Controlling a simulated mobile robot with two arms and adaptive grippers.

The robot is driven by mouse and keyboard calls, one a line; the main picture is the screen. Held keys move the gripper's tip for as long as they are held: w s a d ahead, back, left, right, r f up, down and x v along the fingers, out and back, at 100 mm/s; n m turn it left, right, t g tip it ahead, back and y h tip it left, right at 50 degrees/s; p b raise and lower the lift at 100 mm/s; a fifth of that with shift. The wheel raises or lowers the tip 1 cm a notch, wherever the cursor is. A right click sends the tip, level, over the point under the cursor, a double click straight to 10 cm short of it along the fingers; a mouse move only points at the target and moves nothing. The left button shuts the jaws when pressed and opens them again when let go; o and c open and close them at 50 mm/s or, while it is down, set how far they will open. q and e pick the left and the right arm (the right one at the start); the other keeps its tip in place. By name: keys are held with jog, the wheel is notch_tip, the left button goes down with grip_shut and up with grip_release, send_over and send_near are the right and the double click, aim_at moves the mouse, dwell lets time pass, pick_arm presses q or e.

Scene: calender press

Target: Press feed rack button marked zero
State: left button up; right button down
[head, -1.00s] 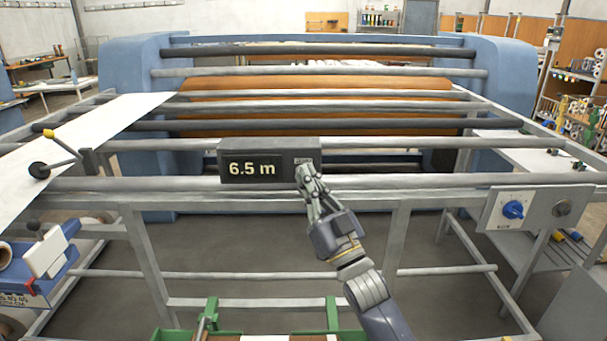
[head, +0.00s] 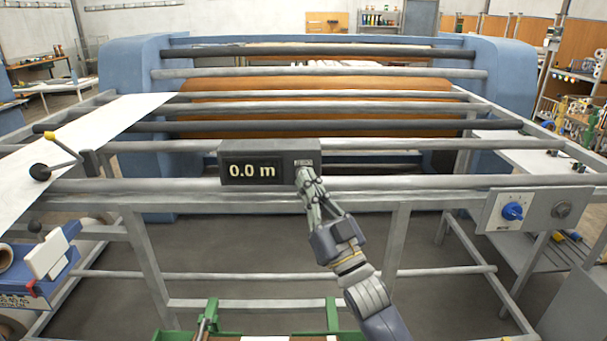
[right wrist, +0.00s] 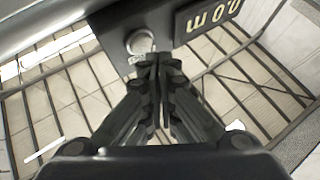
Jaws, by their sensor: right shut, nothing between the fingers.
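The dark counter box (head: 240,150) sits on the front rails of the feed rack (head: 130,187), and its display (head: 252,171) reads 0.0 m. A small label (head: 304,162) is at the box's right end. My right gripper (head: 302,176) is shut and empty, with its fingertips in front of the box's right end, just below the label. In the right wrist view the box's display (right wrist: 209,17) appears upside down. A round pale button (right wrist: 139,42) shows beside the fingertips (right wrist: 158,58); I cannot tell whether they touch it. My left gripper is not in view.
A panel with a blue knob (head: 513,210) is at the right of the rack. A white sheet (head: 90,140) and a yellow-tipped lever (head: 58,150) are at the left. Green brackets (head: 332,313) stand low in front. The large blue machine (head: 500,75) stands behind.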

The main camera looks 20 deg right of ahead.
jog(key=shift+s, duration=0.1)
jog(key=s, duration=0.2)
jog(key=s+a+p, duration=0.1)
jog(key=s, duration=0.1)
jog(key=shift+s+a, duration=0.2)
jog(key=shift+s, duration=0.2)
dwell(0.6)
